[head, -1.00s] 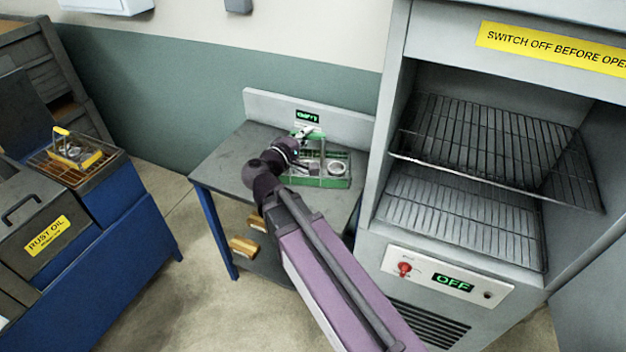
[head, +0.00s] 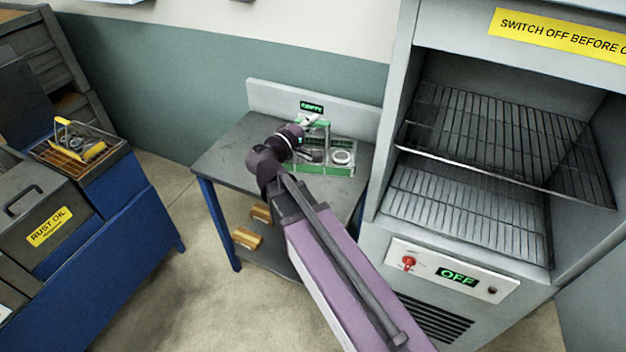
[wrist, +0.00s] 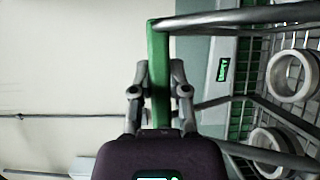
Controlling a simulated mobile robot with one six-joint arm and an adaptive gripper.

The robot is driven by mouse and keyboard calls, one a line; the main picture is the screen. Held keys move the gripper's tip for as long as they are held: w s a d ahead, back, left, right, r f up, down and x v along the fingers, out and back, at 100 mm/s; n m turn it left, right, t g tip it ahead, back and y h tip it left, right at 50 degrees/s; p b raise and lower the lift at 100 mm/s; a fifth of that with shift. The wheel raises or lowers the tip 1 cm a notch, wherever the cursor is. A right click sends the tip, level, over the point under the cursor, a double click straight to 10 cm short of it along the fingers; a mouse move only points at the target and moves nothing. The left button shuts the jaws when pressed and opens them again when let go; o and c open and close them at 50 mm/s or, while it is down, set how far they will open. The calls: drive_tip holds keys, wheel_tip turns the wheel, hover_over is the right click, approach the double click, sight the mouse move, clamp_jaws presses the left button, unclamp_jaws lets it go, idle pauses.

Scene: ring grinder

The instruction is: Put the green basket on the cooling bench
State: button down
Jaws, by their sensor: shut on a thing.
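The green basket (head: 345,170) is at the right part of the grey-topped bench (head: 228,158) with blue legs, which seems to be the cooling bench. I cannot tell whether its base touches the top or hangs just above it. In the wrist view the basket's green handle bar (wrist: 158,55) stands between my two fingers, and my gripper (wrist: 160,82) is shut on it. Pale metal rings (wrist: 292,76) lie in the wire basket. In the head view my gripper (head: 310,122) is at the handle, partly hidden by my wrist.
A small display (head: 311,107) with green letters is on the bench's back panel. The open oven (head: 480,150) with wire racks stands close on the right; its panel reads OFF. A yellow-handled basket (head: 82,145) sits on the blue rust oil station at left. Wooden-looking blocks (head: 247,238) are below the bench.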

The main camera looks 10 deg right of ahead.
drive_tip(key=w+d+f+m+g+h+b, duration=0.2)
drive_tip(key=w+d+f+m+g+b, duration=0.1)
drive_tip(key=w+f+b, duration=0.7)
drive_tip(key=shift+w+f+g+h+b, duration=0.35)
drive_tip(key=shift+w+f+g, duration=0.35)
drive_tip(key=shift+w, duration=1.3)
wheel_tip(320, 180, down, 6)
drive_tip(key=b, duration=0.6)
drive_tip(key=shift+f, duration=0.1)
drive_tip(key=shift+f+b, duration=1.9)
drive_tip(key=shift+b, duration=0.1)
drive_tip(key=shift+f, duration=0.1)
drive_tip(key=c, duration=0.6)
unclamp_jaws()
